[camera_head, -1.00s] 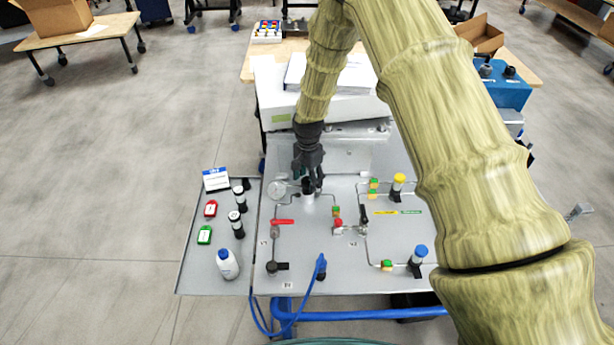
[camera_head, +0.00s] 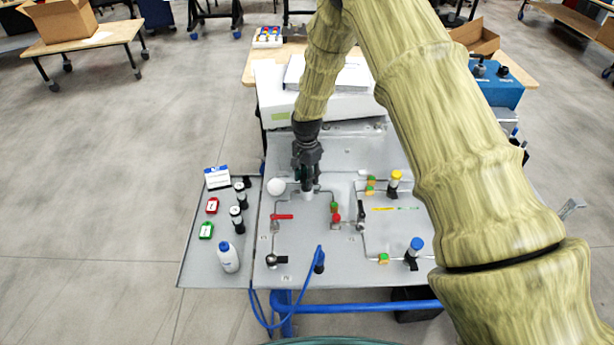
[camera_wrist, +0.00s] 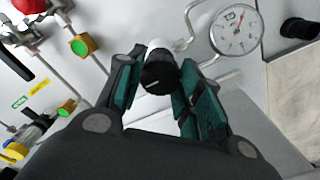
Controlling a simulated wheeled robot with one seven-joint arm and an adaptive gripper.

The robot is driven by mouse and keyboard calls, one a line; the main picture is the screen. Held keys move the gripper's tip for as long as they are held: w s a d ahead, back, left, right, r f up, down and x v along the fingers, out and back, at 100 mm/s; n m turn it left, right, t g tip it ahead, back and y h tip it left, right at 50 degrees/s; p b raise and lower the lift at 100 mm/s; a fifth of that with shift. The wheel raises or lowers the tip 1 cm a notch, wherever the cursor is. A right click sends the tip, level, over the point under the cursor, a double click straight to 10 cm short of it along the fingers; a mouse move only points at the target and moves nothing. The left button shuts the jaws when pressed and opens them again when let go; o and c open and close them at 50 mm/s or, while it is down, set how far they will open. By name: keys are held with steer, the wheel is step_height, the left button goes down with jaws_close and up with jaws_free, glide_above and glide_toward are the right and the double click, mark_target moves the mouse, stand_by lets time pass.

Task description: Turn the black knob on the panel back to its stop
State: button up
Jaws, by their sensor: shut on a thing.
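The black knob (camera_wrist: 158,74) sits on a white valve body on the grey panel (camera_head: 340,270). In the wrist view its round top, with a pale mark line, shows between the two teal-padded fingers of my gripper (camera_wrist: 157,88). The fingers stand on either side of it, shut on it. In the head view my gripper (camera_head: 307,185) points down over the knob at the panel's upper left and hides most of it. The white body (camera_head: 307,196) shows just below the fingertips.
A round gauge (camera_wrist: 236,30) stands close beside the knob. A red-handled valve (camera_head: 282,217), a red knob (camera_head: 336,218) and a black-handled valve (camera_head: 361,212) lie nearby on the panel. A side tray at left holds a white bottle (camera_head: 228,258) and tags.

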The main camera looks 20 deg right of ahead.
steer(key=shift+d+f+n, duration=0.15)
steer(key=shift+f+n, duration=0.05)
steer(key=shift+n, duration=0.1)
steer(key=n+b, duration=0.2)
steer(key=n, duration=0.1)
steer(key=shift+n, duration=0.4)
steer(key=n+b, duration=0.2)
steer(key=n, duration=0.3)
steer(key=n+b, duration=0.1)
steer(key=n, duration=0.5)
steer(key=shift+r, duration=0.1)
steer(key=n, duration=0.2)
steer(key=n+b, duration=0.1)
steer(key=n, duration=0.1)
steer(key=shift+w+a+n, duration=0.1)
steer(key=shift+a+n, duration=0.1)
steer(key=shift+n, duration=0.2)
steer(key=shift+r, duration=0.1)
steer(key=o, duration=1)
steer(key=shift+a, duration=0.1)
steer(key=shift+o, duration=0.2)
